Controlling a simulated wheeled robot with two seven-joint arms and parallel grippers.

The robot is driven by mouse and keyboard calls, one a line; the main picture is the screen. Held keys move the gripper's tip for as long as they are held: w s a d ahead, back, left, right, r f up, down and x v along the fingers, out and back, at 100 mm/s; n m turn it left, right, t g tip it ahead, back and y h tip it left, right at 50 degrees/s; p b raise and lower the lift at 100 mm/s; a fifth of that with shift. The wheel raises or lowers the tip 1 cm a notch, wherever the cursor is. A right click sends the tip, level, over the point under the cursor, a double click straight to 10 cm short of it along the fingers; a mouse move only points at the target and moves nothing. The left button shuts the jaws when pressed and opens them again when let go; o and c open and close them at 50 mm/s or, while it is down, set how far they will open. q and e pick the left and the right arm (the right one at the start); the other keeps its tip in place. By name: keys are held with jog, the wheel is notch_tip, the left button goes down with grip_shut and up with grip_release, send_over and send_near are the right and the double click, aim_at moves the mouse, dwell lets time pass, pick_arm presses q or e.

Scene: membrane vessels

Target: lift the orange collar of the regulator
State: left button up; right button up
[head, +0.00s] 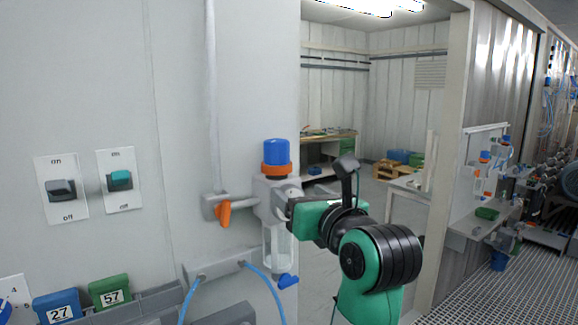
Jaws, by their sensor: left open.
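The regulator (268,190) is mounted on the light grey wall panel near its right edge. It has a blue knob (276,152) on top and an orange collar (276,169) just under the knob. A clear bowl (280,252) hangs below, with a blue drain valve (288,281) at its foot. My left gripper (290,202) is at the right side of the regulator body, lower than the collar. It is open. Its fingers are small and partly hidden, so I cannot tell whether they touch the body. My right gripper is out of view.
An orange lever (225,214) sits on the pipe just left of the regulator. Blue hoses (262,280) loop below. Two switches (62,190) and numbered tags (109,292) are farther left. An open room lies behind my arm.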

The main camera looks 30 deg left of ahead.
aim_at(281, 173)
pick_arm(q)
jog(key=shift+t+h, duration=0.4)
jog(key=shift+h, duration=0.1)
jog(key=p+x, duration=0.1)
jog(key=x, duration=0.3)
jog(key=r+p+x, duration=0.1)
jog(key=p+x, duration=0.1)
jog(key=x, duration=0.2)
jog(key=p+x, duration=0.1)
jog(key=x, duration=0.3)
jog(key=shift+s+a+r+p, duration=0.1)
jog(key=shift+r+p, duration=0.05)
jog(key=shift+p, duration=0.25)
jog(key=shift+w+a, duration=0.4)
jog(key=shift+a, duration=0.05)
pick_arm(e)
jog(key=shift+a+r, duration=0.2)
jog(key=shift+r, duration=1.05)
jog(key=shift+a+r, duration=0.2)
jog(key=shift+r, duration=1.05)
